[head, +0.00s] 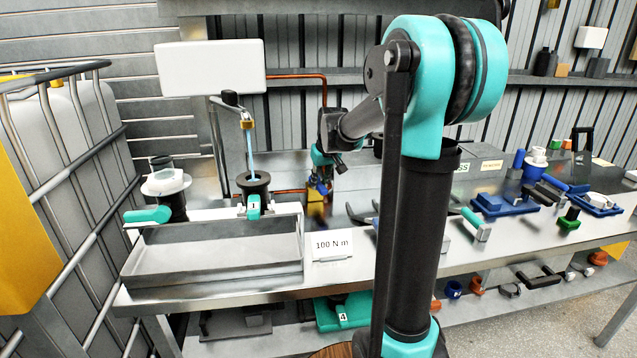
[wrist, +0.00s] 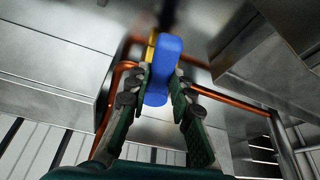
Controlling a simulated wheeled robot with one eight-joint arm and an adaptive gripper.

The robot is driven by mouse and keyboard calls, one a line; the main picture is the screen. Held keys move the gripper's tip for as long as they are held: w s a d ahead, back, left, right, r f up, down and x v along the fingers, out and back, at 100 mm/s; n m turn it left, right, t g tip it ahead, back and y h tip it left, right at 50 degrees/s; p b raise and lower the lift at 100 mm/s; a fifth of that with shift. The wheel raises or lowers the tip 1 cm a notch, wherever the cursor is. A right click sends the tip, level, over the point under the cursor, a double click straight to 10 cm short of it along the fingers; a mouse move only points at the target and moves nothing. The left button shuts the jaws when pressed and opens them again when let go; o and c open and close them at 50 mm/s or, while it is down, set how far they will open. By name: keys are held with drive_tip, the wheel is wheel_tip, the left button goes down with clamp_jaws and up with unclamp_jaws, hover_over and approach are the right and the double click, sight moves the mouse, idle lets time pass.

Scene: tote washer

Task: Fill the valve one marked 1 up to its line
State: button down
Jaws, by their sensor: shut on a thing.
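The valve marked 1 (head: 254,206) is a dark cylinder with a teal lever, standing at the steel tray's back edge. A light blue stream (head: 251,150) runs from a brass spout (head: 248,124) into its open top. Its fill line and the level inside cannot be made out. My gripper (head: 320,188) is right of the valve, by the copper pipe. In the wrist view my gripper (wrist: 160,92) is shut on a blue tap handle (wrist: 162,68), with a yellow part (wrist: 151,47) behind it. The tap is mostly hidden by my fingers in the head view.
A "100 N m" card (head: 332,246) lies right of the tray. A copper pipe (wrist: 235,98) runs near my fingers. Blue trays (head: 503,205) and tools crowd the right bench.

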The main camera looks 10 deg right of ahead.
drive_tip(key=c, duration=1.3)
unclamp_jaws()
drive_tip(key=v, duration=1.2)
